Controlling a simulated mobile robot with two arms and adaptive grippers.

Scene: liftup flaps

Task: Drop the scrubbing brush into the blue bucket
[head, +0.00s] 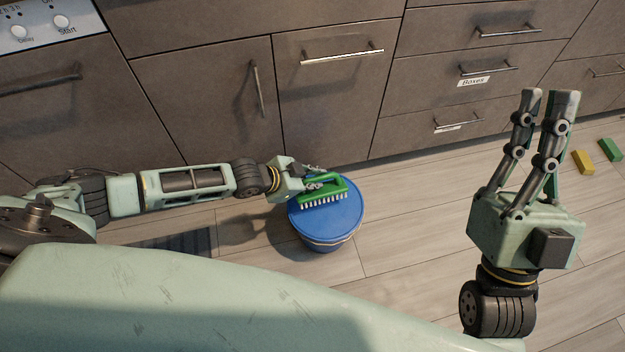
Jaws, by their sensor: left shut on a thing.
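A green scrubbing brush (326,189) with white bristles is held at the upper part of the blue bucket (327,218), overlapping its top in the head view. My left gripper (312,182) is shut on the brush near its left end, and its fingers are partly hidden by the brush. The bucket stands upright on the floor in front of the cabinets. I cannot tell whether the brush touches the bucket, or whether the blue top is a lid or the inside. My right gripper (548,98) is open and empty, pointing up at the right.
Brown cabinets and drawers (340,90) with metal handles line the back, close behind the bucket. A yellow block (583,162) and a green block (610,150) lie on the floor at the far right. The wooden floor (410,215) between the bucket and my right gripper is clear.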

